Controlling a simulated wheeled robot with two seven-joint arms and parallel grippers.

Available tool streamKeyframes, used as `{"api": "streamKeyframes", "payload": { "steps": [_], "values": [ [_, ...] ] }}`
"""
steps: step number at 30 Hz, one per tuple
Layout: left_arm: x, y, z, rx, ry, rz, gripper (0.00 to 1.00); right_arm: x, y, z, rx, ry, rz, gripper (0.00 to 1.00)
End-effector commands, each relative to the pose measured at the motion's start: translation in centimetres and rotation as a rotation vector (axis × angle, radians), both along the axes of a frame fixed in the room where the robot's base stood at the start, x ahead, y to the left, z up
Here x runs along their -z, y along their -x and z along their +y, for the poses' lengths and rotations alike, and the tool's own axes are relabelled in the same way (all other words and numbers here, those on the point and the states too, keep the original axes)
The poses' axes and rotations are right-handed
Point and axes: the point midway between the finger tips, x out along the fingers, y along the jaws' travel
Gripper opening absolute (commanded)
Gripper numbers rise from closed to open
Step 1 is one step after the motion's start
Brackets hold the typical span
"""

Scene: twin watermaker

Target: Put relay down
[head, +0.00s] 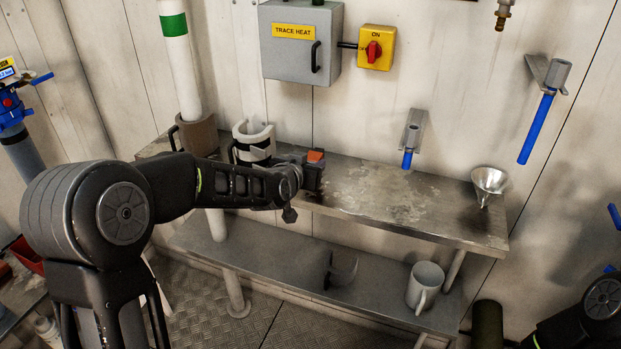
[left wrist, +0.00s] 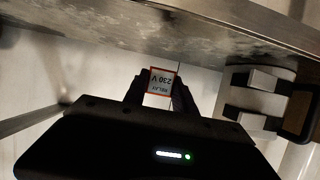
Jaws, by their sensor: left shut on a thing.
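My left gripper (head: 307,172) is at the bench, near its left half, and is shut on the relay. The relay (head: 316,156) shows as a small dark block with an orange-red top. I cannot tell whether the relay touches the bench top. My right gripper is not in view; only part of the right arm shows at the lower right of the head view.
The worn metal bench (head: 400,203) has clear room right of the gripper, up to a funnel (head: 489,182). A white banded sleeve (head: 254,141) stands left of the relay. A grey mug (head: 425,284) is on the lower shelf (head: 290,268). A trace heat box (head: 300,52) hangs above.

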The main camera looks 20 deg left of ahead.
Motion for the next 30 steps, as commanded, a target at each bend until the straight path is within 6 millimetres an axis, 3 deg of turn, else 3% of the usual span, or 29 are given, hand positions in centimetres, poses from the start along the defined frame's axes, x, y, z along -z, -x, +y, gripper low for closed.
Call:
{"api": "streamKeyframes", "payload": {
  "steps": [8, 16, 29, 30],
  "values": [
    [0.2, 0.0, 0.0, 0.000, 0.000, 0.000, 0.00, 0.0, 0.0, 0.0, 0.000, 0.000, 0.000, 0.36],
    [3.5, 0.0, 0.0, 0.000, 0.001, 0.003, 0.00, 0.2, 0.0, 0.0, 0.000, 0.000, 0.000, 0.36],
    [4.1, 0.0, 0.0, 0.001, 0.000, -0.001, 0.00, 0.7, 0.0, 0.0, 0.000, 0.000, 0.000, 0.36],
    [4.0, 0.0, 0.0, 0.001, 0.000, 0.000, 0.35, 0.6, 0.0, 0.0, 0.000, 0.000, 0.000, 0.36]
  ]
}}
